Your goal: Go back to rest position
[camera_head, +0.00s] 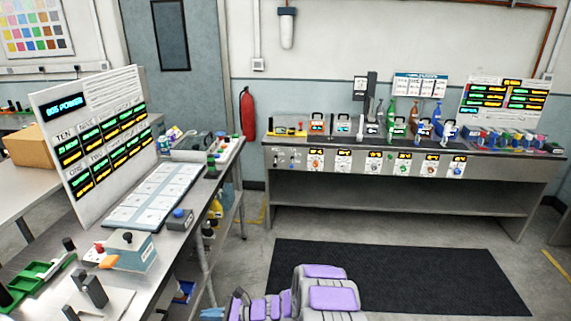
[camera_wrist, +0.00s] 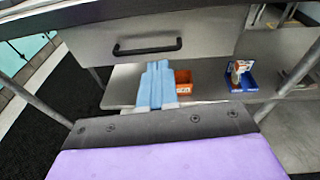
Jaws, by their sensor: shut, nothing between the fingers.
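My arm (camera_head: 325,290), with purple and grey covers, shows at the bottom middle of the head view, low over the floor. My gripper (camera_head: 240,304) is at its left end, low and right of the left workbench; only a small part shows. In the wrist view a purple cover with a dark front edge (camera_wrist: 155,128) fills the bottom. My gripper is shut with nothing seen in it.
The left workbench (camera_head: 128,253) holds a sign board (camera_head: 95,130), a white tray (camera_head: 155,195) and small devices. A long bench (camera_head: 410,182) stands at the back. A black mat (camera_head: 420,275) lies before it. The wrist view shows a drawer handle (camera_wrist: 147,47) above a shelf with boxes.

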